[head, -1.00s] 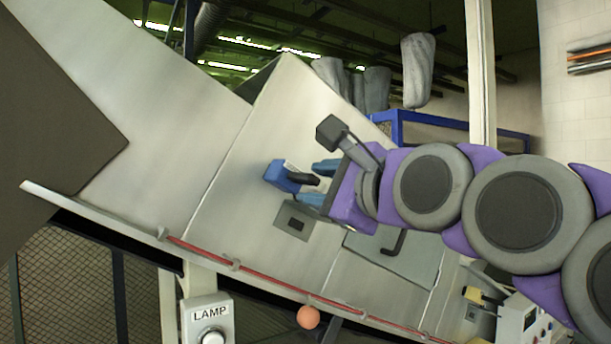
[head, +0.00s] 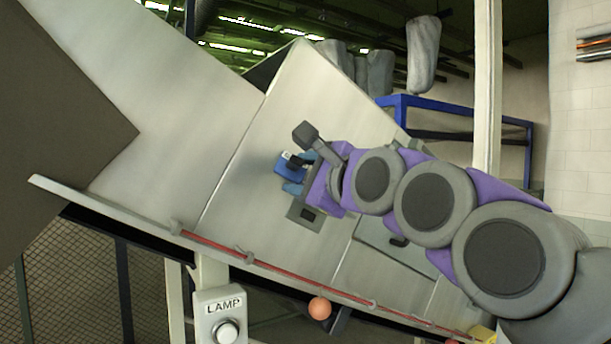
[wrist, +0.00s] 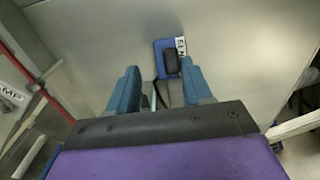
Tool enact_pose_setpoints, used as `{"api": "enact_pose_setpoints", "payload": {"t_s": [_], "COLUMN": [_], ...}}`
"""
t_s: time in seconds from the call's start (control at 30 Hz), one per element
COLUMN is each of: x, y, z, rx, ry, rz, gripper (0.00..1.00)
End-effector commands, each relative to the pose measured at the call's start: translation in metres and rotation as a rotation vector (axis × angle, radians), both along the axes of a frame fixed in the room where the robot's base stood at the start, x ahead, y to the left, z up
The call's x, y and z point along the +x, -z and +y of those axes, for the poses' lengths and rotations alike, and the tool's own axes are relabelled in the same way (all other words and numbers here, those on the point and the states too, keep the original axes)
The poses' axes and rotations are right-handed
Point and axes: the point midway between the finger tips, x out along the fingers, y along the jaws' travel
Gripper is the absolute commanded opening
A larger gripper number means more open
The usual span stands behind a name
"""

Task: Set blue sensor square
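The blue sensor (head: 288,167) is a small block with a white label and a black part, on the sloping grey metal panel. It also shows in the wrist view (wrist: 161,46), where the black part sits close to the right finger. It looks turned at an angle to the panel's edges in the head view. My gripper (wrist: 160,68) has blue fingers set apart, with the sensor just beyond and between the tips. In the head view my gripper (head: 299,176) partly covers the sensor's right side. I cannot tell whether a finger touches it.
A grey plate with a dark square opening (head: 306,213) lies just below the gripper. A red cord (head: 215,245) runs along the panel's lower edge. A lamp button box (head: 220,316) and an orange ball (head: 320,308) are below. A blue frame (head: 455,103) stands behind.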

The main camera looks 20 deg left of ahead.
Motion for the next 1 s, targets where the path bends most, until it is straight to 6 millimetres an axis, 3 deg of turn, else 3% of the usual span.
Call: {"api": "enact_pose_setpoints", "payload": {"t_s": [0.2, 0.37, 0.6, 1.0], "x": [-0.004, -0.003, -0.003, -0.001], "y": [-0.002, -0.002, -0.002, 0.001], "z": [-0.021, -0.013, -0.001, -0.007], "rx": [0.008, 0.006, 0.002, -0.006], "ry": [-0.005, -0.004, -0.002, 0.018], "rz": [0.005, 0.002, -0.001, 0.008], "gripper": [0.16, 0.01, 0.00, 0.00]}}
